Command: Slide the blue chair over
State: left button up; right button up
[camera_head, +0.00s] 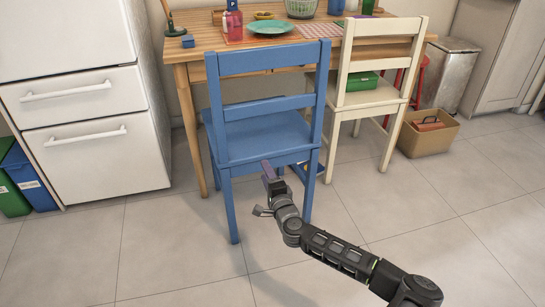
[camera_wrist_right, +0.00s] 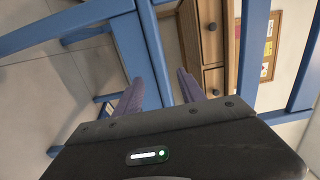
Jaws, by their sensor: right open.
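The blue chair (camera_head: 265,133) stands at the front of the wooden table, its back toward me. My right gripper (camera_head: 267,171) is open at the chair's back side, just below the seat's rear edge. In the right wrist view, a blue bar of the chair (camera_wrist_right: 152,50) runs between the two purple fingers of the right gripper (camera_wrist_right: 158,88). The fingers stand apart on either side of it, and whether either touches it I cannot tell. My left gripper is not in view.
The wooden table (camera_head: 205,42) holds a green plate (camera_head: 271,27) and other tableware. A cream chair (camera_head: 366,101) stands close on the right, with a cardboard box (camera_head: 428,140) beyond. White drawers (camera_head: 95,130) stand left. Tiled floor in front is clear.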

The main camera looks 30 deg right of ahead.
aim_at(259, 159)
jog(key=b+x, duration=0.3)
jog(key=x, duration=0.5)
jog(key=shift+w+d+f+b, duration=0.1)
jog(key=shift+w+f+b, duration=0.1)
jog(key=shift+w+b, duration=0.15)
jog(key=shift+w+d+r, duration=0.1)
jog(key=shift+w+r, duration=0.1)
jog(key=shift+w, duration=0.2)
grip_shut()
dwell(0.5)
